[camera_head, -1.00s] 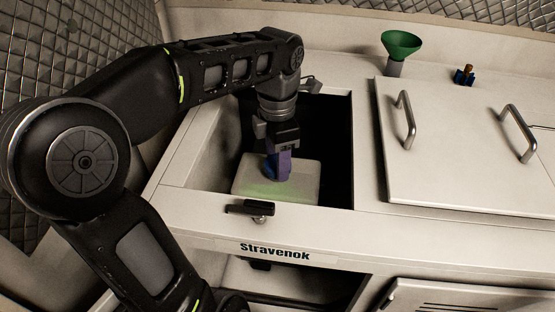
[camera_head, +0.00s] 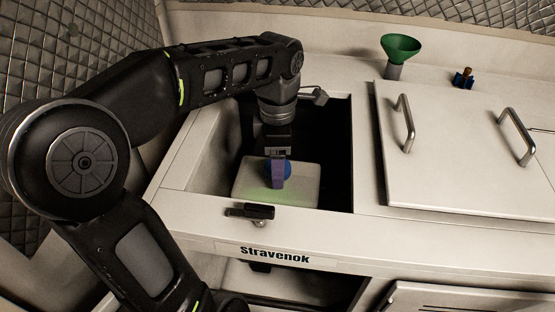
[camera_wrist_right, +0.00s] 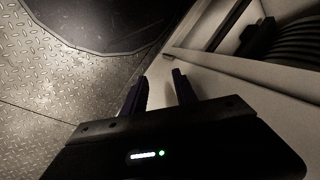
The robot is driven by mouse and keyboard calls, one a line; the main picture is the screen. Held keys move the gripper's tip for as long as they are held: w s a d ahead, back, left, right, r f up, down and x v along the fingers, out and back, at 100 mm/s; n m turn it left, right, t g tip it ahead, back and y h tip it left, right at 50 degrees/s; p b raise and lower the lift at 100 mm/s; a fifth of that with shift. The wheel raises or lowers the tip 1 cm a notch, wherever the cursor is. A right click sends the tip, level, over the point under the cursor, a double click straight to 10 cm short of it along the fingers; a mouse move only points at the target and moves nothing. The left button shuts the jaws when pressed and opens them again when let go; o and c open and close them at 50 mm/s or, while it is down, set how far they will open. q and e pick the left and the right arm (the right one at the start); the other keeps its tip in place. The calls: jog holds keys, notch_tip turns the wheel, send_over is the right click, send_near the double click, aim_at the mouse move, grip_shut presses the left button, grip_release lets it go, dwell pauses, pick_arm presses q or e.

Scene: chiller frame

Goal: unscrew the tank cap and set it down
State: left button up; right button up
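The tank (camera_head: 302,190) is a pale, translucent block with a greenish tint, inside the open bay of the white cabinet. Its blue cap (camera_head: 287,169) is on top, partly hidden by my left gripper. My left gripper (camera_head: 278,182) points straight down, its purple fingers at the cap. One finger faces the head camera and covers the cap's middle, so I cannot tell whether the fingers press on it. My right gripper (camera_wrist_right: 160,84) shows only in the right wrist view, its two dark purple fingers apart and nothing between them.
A dark latch handle (camera_head: 250,211) sits on the bay's front rim. A white lid (camera_head: 450,150) with two metal handles lies right of the bay. A green funnel (camera_head: 401,46) and a small blue-and-brown fitting (camera_head: 464,78) stand behind it. Diamond-plate floor (camera_wrist_right: 50,80) shows below my right gripper.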

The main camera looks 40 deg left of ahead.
pick_arm(q)
jog(key=m, duration=0.5)
jog(key=shift+r+m+p, duration=0.1)
jog(key=shift+m+p, duration=0.2)
jog(key=shift+p, duration=0.05)
jog(key=m, duration=0.5)
jog(key=shift+m+p, duration=0.3)
jog(key=c, duration=1.5)
jog(key=n, duration=0.5)
jog(key=shift+n+b, duration=0.4)
jog(key=o, duration=1.7)
